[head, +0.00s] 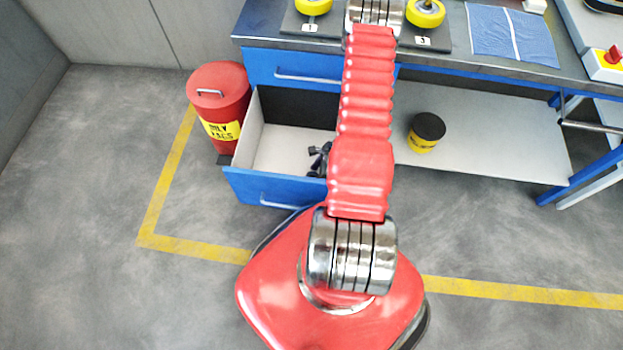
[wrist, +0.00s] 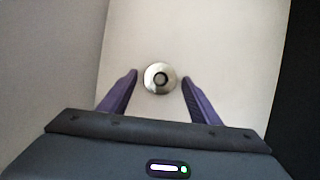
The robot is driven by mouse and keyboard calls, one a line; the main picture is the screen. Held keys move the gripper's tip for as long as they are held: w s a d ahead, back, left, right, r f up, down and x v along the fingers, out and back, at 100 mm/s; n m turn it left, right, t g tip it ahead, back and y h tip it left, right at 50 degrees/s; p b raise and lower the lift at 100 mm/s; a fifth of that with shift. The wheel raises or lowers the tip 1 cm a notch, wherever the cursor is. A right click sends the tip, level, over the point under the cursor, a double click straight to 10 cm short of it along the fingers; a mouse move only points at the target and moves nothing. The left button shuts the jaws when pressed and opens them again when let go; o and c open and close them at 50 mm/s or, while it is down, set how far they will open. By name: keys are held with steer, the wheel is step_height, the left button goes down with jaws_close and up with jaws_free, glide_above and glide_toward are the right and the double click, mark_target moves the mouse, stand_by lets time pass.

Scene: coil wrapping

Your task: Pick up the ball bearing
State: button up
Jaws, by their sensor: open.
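My gripper is open and holds nothing. In the head view my gripper shows as a dark shape (head: 320,160) inside the drawer, partly hidden by my red arm. The bearing cannot be made out there.
The drawer's walls surround my gripper. The workbench (head: 450,50) above carries yellow wheels and a blue cloth (head: 510,35). A red bin (head: 217,90) stands left of the drawer. A black-and-yellow tub (head: 426,132) is on the lower shelf (head: 500,150).

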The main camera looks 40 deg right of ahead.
stand_by(0.4)
steer(key=c, duration=1.2)
steer(key=shift+r, duration=0.15)
steer(key=shift+r, duration=4.9)
